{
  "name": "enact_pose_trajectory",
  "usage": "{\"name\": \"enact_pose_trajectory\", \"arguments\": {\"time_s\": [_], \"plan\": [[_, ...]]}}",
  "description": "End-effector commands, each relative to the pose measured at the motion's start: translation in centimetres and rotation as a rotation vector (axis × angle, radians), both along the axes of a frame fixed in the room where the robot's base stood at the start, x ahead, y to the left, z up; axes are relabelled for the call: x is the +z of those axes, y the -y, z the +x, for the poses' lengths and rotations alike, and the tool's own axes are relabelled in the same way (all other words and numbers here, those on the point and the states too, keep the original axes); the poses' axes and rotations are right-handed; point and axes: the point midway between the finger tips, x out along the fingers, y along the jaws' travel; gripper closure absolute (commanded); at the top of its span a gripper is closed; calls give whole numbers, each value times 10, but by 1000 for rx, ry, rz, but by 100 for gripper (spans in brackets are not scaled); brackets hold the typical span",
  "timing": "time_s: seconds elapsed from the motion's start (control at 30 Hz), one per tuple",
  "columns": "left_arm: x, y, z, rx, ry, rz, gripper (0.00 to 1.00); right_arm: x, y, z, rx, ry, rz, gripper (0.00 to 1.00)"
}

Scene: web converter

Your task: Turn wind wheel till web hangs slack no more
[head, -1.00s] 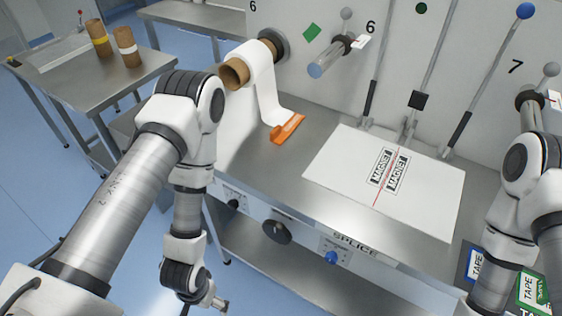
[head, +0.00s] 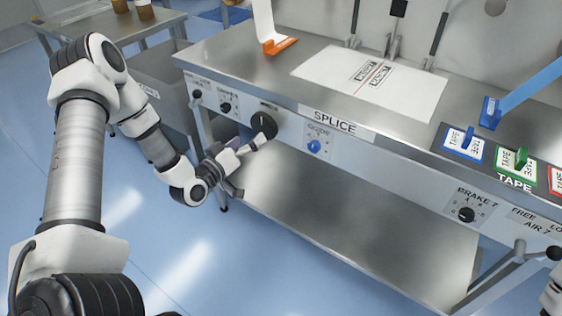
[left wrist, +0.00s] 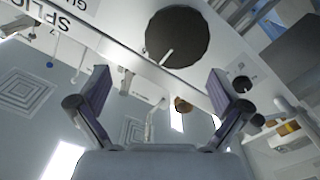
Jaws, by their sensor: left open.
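The wind wheel, a large black knob (head: 264,124), is on the front panel left of the SPLICE label. In the left wrist view it shows as a big dark disc (left wrist: 177,37) with a pale line at its lower edge. My left gripper (head: 248,162) is open and empty, just below and in front of the wheel, one finger near its lower edge; contact cannot be told. In the left wrist view its fingers (left wrist: 158,73) are wide apart. The white web (head: 263,18) runs down to an orange piece (head: 278,45) on the bench; its roll is out of view.
Smaller black knobs (head: 225,107) lie left of the wheel and a blue knob (head: 314,146) right of it. The bench (head: 225,60) overhangs the panel; a lower shelf (head: 350,215) runs below. Tape dispensers (head: 463,143) stand at right. Open blue floor lies in front.

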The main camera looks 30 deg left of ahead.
Motion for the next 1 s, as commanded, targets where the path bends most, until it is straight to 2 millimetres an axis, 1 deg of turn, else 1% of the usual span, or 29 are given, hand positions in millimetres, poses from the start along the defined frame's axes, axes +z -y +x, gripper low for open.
{"name": "enact_pose_trajectory", "arguments": {"time_s": [0.03, 0.17, 0.27, 0.4, 0.5, 0.6, 0.7, 0.87, 0.9, 0.97, 1.0], "plan": [[-10, -7, 0, 17, 13, -9, 0, -15, 0, 1, 2, 3, 0, 60], [-5, -7, 7, 19, 21, -8, 0, -15, 0, 2, 3, 4, 0, 60], [-4, -5, 22, 16, 20, -5, 0, -15, 0, 2, 3, 5, 0, 60], [-4, -2, 50, 15, 19, -3, 0, -18, 0, 2, 2, 4, 0, 60], [-4, -1, 66, 16, 18, -5, 0, -19, 0, 2, 2, 3, 0, 60], [-3, 0, 77, 16, 17, -8, 0, -19, 0, 2, 2, 3, 0, 60], [-3, 0, 80, 18, 16, -8, 0, -19, 0, 2, 2, 3, 0, 60], [-3, 0, 80, 18, 16, -9, 0, -19, 0, 1, 2, 3, 0, 60], [-3, 0, 79, 18, 16, -9, 14, -19, 0, 1, 2, 3, 0, 60], [-3, 0, 79, 18, 16, -9, 35, -19, 0, 1, 2, 3, 0, 60], [-3, 0, 79, 18, 16, -8, 43, -19, 0, 1, 2, 3, 0, 60]]}}
